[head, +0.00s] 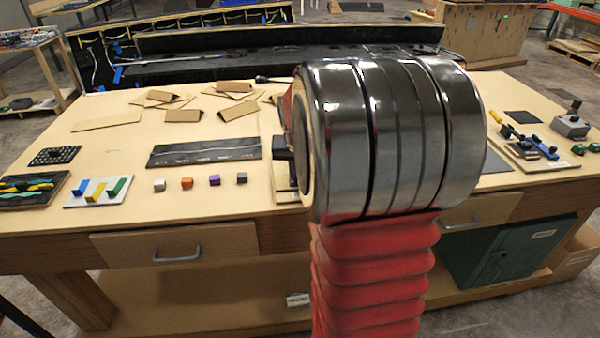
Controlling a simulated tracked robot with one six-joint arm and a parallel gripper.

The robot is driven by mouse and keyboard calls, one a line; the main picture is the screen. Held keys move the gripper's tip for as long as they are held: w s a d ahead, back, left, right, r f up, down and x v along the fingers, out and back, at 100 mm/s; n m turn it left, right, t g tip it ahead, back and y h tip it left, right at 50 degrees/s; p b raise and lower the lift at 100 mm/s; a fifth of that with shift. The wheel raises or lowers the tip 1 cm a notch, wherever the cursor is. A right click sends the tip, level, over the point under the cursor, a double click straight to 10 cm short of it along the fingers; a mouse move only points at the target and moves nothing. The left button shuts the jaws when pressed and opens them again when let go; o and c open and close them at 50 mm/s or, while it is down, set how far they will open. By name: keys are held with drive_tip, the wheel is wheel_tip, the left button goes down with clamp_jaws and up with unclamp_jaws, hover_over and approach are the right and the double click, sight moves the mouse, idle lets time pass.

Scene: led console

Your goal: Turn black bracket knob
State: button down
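My arm's large metal cylinder and red bellows fill the middle of the head view and hide the centre of the bench. My gripper's fingers cannot be made out. I cannot tell for sure which part is the black bracket knob. A dark block (283,152) on a small panel shows just left of my arm, mostly hidden by it. A small dark-tipped rod (262,79) sticks out left of the cylinder; what it belongs to is unclear. At the right, a grey box (571,126) carries a black knob (576,105) on top.
The wooden workbench (100,222) holds a black strip panel (205,150), several small cubes (187,183), coloured blocks on a white plate (98,191) and cardboard pieces (183,116). A blue fixture (530,142) lies right of my arm.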

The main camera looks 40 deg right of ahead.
drive_tip(key=m, duration=0.2)
drive_tip(key=m+g, duration=0.1)
drive_tip(key=m, duration=0.1)
drive_tip(key=m+g+h, duration=0.1)
drive_tip(key=m, duration=0.1)
drive_tip(key=shift+w+a, duration=0.25)
drive_tip(key=shift+w, duration=0.15)
drive_tip(key=m+g, duration=0.1)
drive_tip(key=m, duration=0.3)
drive_tip(key=m+g, duration=0.1)
drive_tip(key=m, duration=0.2)
drive_tip(key=shift+w+r+g, duration=0.1)
drive_tip(key=shift+w+g, duration=0.2)
drive_tip(key=shift+w, duration=0.1)
drive_tip(key=m, duration=0.2)
drive_tip(key=m+g+y, duration=0.1)
drive_tip(key=m, duration=0.1)
drive_tip(key=m+g, duration=0.1)
drive_tip(key=m, duration=0.1)
drive_tip(key=shift+w+d, duration=0.25)
drive_tip(key=shift+d, duration=0.05)
drive_tip(key=m, duration=0.2)
drive_tip(key=m+y, duration=0.1)
drive_tip(key=m, duration=0.1)
drive_tip(key=m+g+y, duration=0.1)
drive_tip(key=shift+d+m, duration=0.25)
drive_tip(key=shift+m, duration=0.15)
drive_tip(key=c, duration=1.8)
unclamp_jaws()
drive_tip(key=shift+c, duration=0.2)
